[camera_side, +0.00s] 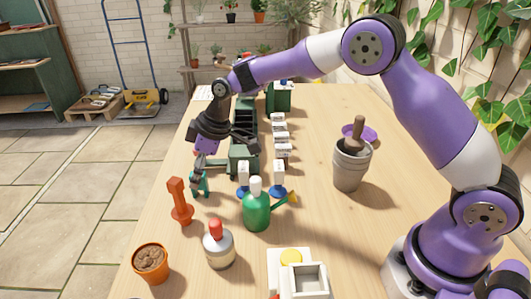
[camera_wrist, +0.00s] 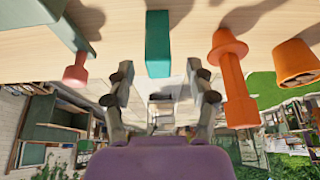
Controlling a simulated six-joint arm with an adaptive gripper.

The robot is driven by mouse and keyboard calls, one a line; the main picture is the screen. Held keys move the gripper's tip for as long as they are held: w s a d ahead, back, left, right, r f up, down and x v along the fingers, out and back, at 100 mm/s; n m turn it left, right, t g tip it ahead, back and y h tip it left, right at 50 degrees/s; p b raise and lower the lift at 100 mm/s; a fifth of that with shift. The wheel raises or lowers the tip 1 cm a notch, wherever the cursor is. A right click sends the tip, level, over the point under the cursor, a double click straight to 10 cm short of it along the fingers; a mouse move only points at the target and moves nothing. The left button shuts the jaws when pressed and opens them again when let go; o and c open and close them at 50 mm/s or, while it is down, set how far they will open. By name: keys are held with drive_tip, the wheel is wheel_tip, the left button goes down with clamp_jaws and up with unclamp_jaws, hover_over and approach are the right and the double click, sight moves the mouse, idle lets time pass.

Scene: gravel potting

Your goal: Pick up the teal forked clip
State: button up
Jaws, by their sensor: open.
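The teal forked clip (camera_side: 201,183) stands on the wooden table near its left edge, partly hidden by my gripper in the side view. In the wrist view the clip (camera_wrist: 158,44) shows as an upright teal block, centred left to right between my fingers. My gripper (camera_side: 199,171) is open and reaches down at the clip from above. In the wrist view my gripper (camera_wrist: 158,84) has its two fingers spread apart, with the clip beyond the tips. I cannot tell whether either finger touches it.
An orange handled tool (camera_side: 179,202) stands close in front of the clip. A green watering can (camera_side: 257,209), a red-capped bottle (camera_side: 219,249) and an orange soil pot (camera_side: 151,263) stand nearer. A green device (camera_side: 243,160) is just behind.

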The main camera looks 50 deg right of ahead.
drive_tip(key=x, duration=0.3)
drive_tip(key=shift+w+f, duration=0.1)
drive_tip(key=shift+f, duration=0.3)
clamp_jaws()
drive_tip(key=shift+r, duration=0.1)
